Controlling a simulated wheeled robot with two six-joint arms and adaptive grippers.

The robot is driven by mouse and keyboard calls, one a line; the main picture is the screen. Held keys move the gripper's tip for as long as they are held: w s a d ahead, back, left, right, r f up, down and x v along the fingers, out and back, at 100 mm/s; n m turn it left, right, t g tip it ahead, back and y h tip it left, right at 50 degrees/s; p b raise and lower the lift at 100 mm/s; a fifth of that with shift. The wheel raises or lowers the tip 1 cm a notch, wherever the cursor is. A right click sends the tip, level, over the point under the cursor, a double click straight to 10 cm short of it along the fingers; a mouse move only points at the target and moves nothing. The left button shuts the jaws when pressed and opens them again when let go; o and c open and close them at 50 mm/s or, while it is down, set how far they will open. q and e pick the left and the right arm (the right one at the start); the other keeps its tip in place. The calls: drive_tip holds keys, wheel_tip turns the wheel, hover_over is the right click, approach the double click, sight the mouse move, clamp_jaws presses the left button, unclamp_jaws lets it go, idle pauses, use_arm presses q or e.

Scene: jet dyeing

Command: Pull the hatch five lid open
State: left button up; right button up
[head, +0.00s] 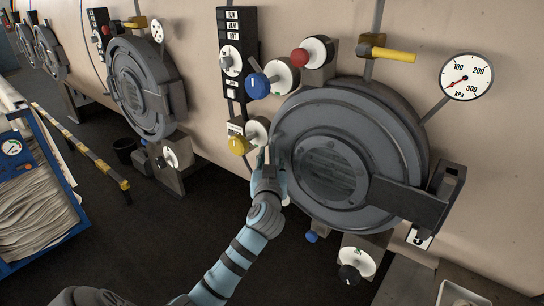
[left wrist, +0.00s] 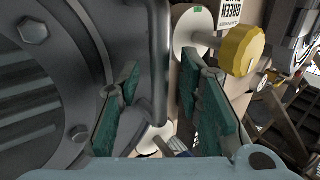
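The nearest hatch lid (head: 318,170), which I take to be hatch five, is a round grey disc with a round window, seated at the machine wall. A hinge block (head: 410,200) is at its right side. My left gripper (head: 268,158) is at the lid's left edge. I cannot tell whether a pad touches the rim. My right gripper is not in view.
A yellow knob (head: 240,145) is close to the left gripper; it also shows in the left wrist view (left wrist: 243,50). Blue (head: 257,86) and red (head: 300,58) knobs and a gauge (head: 467,76) are above. Another hatch (head: 130,85) is left. A trolley (head: 30,190) stands at far left.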

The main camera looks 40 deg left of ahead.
use_arm(q)
drive_tip(key=shift+w+a, duration=0.15)
drive_tip(key=shift+w, duration=0.15)
drive_tip(key=shift+c, duration=0.3)
clamp_jaws()
